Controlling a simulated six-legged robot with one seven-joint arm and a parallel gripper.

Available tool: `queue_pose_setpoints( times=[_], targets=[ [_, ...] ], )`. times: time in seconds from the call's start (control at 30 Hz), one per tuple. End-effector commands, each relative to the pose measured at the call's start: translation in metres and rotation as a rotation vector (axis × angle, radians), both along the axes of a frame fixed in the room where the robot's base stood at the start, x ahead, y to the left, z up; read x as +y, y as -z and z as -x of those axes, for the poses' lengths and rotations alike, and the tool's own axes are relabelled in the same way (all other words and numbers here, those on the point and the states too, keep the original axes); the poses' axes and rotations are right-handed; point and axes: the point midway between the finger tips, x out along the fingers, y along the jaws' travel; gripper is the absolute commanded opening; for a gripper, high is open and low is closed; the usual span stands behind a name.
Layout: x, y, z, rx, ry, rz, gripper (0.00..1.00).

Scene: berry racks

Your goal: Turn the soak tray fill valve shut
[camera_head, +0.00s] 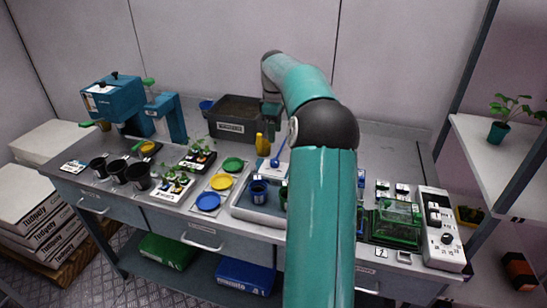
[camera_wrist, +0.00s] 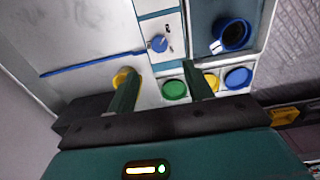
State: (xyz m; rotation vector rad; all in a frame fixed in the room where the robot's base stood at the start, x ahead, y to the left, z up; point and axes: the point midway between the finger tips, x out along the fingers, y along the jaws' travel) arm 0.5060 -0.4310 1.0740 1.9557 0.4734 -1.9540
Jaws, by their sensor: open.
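A small blue round knob (camera_wrist: 158,43), which looks like the fill valve, sits on a white panel with dark marks in the wrist view. In the head view a blue knob (camera_head: 275,162) shows on the white panel, left of my arm. The grey soak tray (camera_head: 239,211) lies in front of it and holds a blue mug (camera_head: 259,190); my arm hides part of the tray. My gripper (camera_wrist: 161,88) is open, its two green fingers apart with nothing held. The knob shows beyond the fingertips, apart from them. The knob's setting is too small to read.
A yellow bottle (camera_head: 262,145) stands close to my gripper, near the left finger in the wrist view. Green (camera_head: 233,163), yellow (camera_head: 221,181) and blue (camera_head: 208,201) discs lie left of the tray. A dark planter box (camera_head: 230,128) stands behind.

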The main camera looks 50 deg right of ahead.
Motion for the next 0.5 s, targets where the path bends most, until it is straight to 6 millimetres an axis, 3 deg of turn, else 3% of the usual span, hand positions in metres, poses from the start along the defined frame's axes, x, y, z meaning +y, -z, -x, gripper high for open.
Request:
queue_pose_setpoints(
  times=[0.5],
  targets=[
    [-0.001,0.099,-0.002,0.001,-0.001,-0.003,0.51]
  ],
)
